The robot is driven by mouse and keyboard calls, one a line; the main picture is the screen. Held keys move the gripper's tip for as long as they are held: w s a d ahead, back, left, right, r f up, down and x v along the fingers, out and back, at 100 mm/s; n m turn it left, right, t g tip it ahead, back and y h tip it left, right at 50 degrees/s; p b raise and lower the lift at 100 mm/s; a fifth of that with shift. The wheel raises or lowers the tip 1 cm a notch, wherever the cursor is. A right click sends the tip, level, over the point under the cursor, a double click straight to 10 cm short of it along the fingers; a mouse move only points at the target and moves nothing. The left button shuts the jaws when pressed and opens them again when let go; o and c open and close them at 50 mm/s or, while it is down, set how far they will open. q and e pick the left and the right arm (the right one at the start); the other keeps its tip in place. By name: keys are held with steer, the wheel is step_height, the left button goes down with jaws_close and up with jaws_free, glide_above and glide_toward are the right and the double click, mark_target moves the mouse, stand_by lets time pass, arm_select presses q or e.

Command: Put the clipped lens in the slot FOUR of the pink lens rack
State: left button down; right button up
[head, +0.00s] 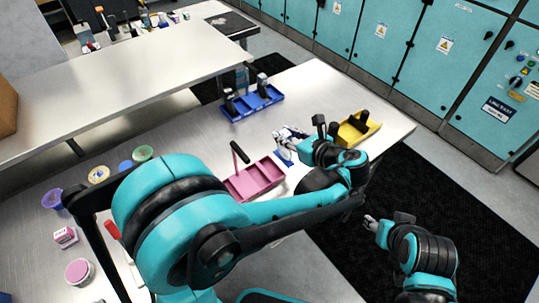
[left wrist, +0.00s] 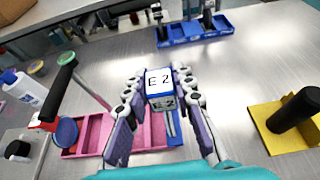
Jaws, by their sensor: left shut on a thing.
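My left gripper (head: 285,137) is shut on a small white and blue block (left wrist: 158,83) marked "E 2". The block sits between the fingers (left wrist: 160,100) in the left wrist view. In the head view the gripper is just beyond and right of the pink lens rack (head: 262,180). The rack also shows in the left wrist view (left wrist: 92,140), below and left of the block, with dividers between its compartments. Slot numbers are not readable, and fingers hide part of the rack. My right gripper (head: 371,222) is over the dark floor mat, away from the table; its opening is unclear.
A blue rack (head: 252,103) with dark upright parts stands at the back. A yellow holder (head: 358,128) with a black cylinder is at the right. A black handle (head: 240,152) rises by the pink rack. Coloured round containers (head: 78,271) stand at the left.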

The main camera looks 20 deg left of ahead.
arm_select(q)
steer(key=s+a+f+b, duration=0.1)
steer(key=a+f+b, duration=0.1)
steer(key=f, duration=0.4)
steer(key=shift+a+f+b, duration=0.15)
steer(key=shift+a+b, duration=0.15)
steer(key=shift+a, duration=0.5)
steer(key=shift+s, duration=0.1)
steer(key=shift+f, duration=0.2)
steer(key=c, duration=1.3)
jaws_free()
steer(key=shift+r, duration=0.1)
